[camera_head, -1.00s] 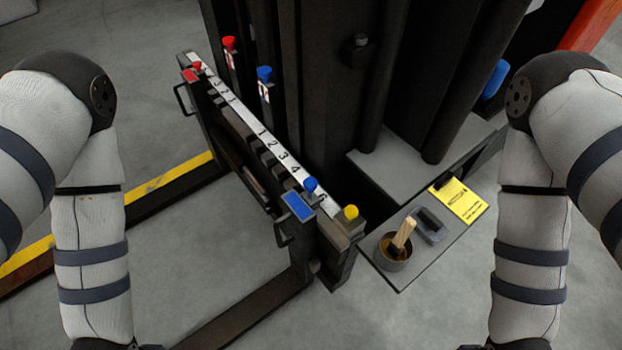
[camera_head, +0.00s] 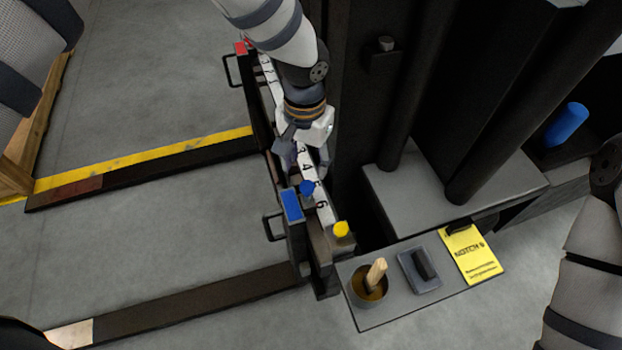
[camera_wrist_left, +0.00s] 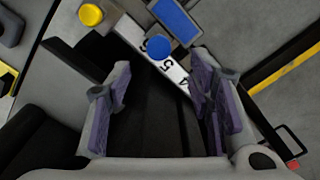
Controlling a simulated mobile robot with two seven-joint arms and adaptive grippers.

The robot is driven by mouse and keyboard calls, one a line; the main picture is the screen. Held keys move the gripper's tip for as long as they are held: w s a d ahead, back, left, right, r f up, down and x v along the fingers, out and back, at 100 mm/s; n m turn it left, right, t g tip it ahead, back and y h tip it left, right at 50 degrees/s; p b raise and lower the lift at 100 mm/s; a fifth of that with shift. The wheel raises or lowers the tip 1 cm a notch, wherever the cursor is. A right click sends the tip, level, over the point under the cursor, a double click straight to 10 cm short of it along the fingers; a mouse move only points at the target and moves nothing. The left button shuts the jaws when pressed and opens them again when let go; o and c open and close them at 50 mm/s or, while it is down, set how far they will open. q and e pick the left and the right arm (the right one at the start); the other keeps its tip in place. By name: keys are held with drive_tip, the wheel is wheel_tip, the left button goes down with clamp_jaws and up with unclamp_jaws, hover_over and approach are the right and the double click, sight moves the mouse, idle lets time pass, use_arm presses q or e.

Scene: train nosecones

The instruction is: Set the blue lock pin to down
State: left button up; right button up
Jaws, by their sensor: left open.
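A round blue knob (camera_head: 307,187) stands on the white numbered rail (camera_head: 321,203), near the 5 and beside a blue plate (camera_head: 291,205). My left gripper (camera_head: 304,163) is over the rail, a little up the rail from this knob; its fingers point down and are apart. In the left wrist view, the blue knob (camera_wrist_left: 160,48) shows just beyond the open fingertips (camera_wrist_left: 160,68), with nothing held between them. I cannot tell whether the knob is raised or lowered. My right gripper is out of view.
A yellow knob (camera_head: 341,229) stands at the rail's near end. A side shelf holds a cup with a brush (camera_head: 369,287), a grey tray (camera_head: 418,270) and a yellow card (camera_head: 470,254). Dark mast columns (camera_head: 412,90) rise close right of the rail.

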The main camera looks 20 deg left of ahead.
sight(307, 185)
use_arm(q)
wheel_tip(307, 185, down, 7)
drive_tip(key=shift+f+b, duration=0.1)
drive_tip(key=shift+b, duration=0.25)
drive_tip(key=shift+c, duration=0.6)
clamp_jaws()
